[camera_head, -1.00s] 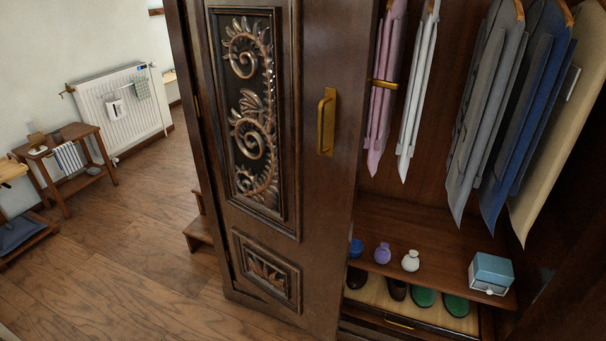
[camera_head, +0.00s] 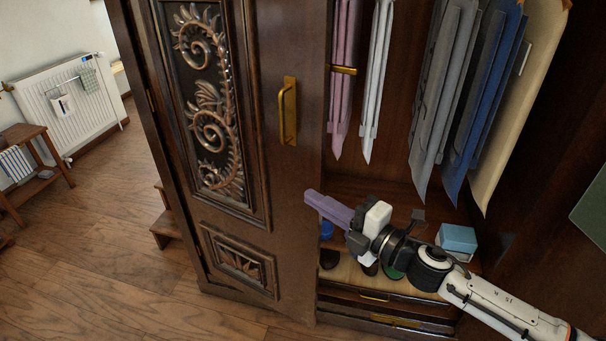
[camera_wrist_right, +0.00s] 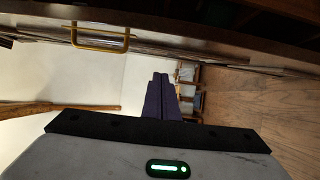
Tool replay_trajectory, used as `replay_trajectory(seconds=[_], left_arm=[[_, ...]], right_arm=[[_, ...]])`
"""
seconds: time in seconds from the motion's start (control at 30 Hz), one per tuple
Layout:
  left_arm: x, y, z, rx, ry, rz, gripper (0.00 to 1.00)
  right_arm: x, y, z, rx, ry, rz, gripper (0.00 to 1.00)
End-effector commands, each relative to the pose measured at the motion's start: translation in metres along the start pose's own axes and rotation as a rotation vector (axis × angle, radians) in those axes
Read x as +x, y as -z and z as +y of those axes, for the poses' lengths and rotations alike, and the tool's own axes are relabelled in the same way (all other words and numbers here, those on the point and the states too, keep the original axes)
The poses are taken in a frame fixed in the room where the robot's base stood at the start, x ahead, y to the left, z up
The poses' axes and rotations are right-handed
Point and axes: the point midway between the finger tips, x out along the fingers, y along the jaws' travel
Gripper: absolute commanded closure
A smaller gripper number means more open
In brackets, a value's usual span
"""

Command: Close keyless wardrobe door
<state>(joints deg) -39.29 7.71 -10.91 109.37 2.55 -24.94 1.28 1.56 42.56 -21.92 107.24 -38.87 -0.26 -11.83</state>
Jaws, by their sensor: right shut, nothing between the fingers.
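The dark carved wardrobe door (camera_head: 283,190) stands open in the middle left of the head view, with a brass handle (camera_head: 288,111) near its free edge. The handle also shows at the upper left of the right wrist view (camera_wrist_right: 100,43). My right gripper (camera_head: 310,198) has purple fingers, shut and empty. It points left, with its tips overlapping the door's free edge in the head view, below the handle. I cannot tell whether they touch the door. The fingers also show in the right wrist view (camera_wrist_right: 160,77). My left gripper is not in view.
Inside the wardrobe hang several garments (camera_head: 445,90), and a blue box (camera_head: 458,238) sits on the shelf. A drawer (camera_head: 375,297) is below, with shoes partly hidden by my right arm.

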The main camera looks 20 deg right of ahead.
Motion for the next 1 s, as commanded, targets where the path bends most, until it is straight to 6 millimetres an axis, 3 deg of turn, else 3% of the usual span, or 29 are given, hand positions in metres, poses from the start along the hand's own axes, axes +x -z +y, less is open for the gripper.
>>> replay_trajectory(seconds=[0.33, 0.6, 1.0], left_arm=[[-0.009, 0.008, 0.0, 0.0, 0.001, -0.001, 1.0], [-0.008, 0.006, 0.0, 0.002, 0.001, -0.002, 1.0], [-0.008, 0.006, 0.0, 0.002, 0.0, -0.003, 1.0]], right_arm=[[0.071, 0.0, 0.003, 0.004, -0.003, -0.002, 1.0], [0.078, -0.034, -0.001, 0.003, 0.0, -0.003, 1.0], [0.079, -0.039, -0.001, 0.005, 0.0, -0.002, 1.0]])
